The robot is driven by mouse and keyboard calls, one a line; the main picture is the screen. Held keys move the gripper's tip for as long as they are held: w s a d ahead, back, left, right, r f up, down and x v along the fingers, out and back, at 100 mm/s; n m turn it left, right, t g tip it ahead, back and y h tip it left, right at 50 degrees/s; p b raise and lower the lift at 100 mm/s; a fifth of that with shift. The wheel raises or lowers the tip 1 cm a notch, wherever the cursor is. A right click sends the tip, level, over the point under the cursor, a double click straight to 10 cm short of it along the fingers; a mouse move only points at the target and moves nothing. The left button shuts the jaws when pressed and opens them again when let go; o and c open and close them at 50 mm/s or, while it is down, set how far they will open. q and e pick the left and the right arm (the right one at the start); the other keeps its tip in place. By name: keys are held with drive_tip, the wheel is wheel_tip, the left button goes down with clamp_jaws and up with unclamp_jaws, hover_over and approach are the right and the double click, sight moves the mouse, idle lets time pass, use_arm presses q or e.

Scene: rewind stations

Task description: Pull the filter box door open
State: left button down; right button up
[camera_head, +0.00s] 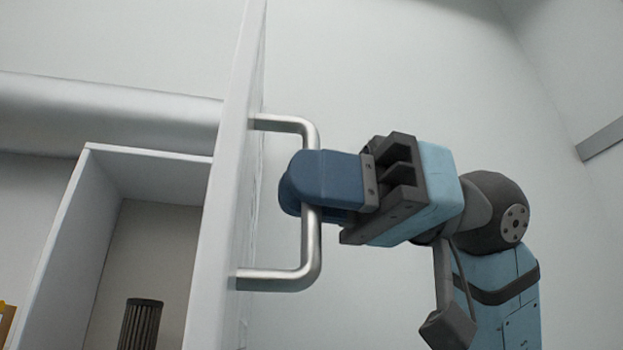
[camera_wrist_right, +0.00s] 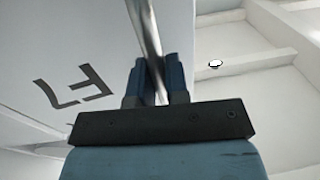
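The filter box door (camera_head: 228,190) is a pale grey panel seen nearly edge-on in the head view, standing open from the box. A silver bar handle (camera_head: 311,250) sticks out from its right face. My right gripper (camera_head: 300,182) has its blue fingers around the upright part of the handle, one on each side. In the right wrist view the fingers (camera_wrist_right: 157,82) close on the bar (camera_wrist_right: 145,25), with dark lettering on the door (camera_wrist_right: 100,45) to the left. The filter box (camera_head: 70,215) is open at the left. My left gripper is not in view.
A dark ribbed filter cylinder (camera_head: 141,322) stands inside the box. A thick silver pipe (camera_head: 100,112) runs behind it. A small yellow thing (camera_head: 6,318) shows at the lower left edge. The wall to the right is bare.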

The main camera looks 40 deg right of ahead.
drive_tip(key=o, duration=0.4)
drive_tip(key=shift+c, duration=0.2)
drive_tip(key=shift+d, duration=0.1)
drive_tip(key=b+v, duration=0.2)
drive_tip(key=v, duration=1.1)
drive_tip(key=shift+d, duration=0.3)
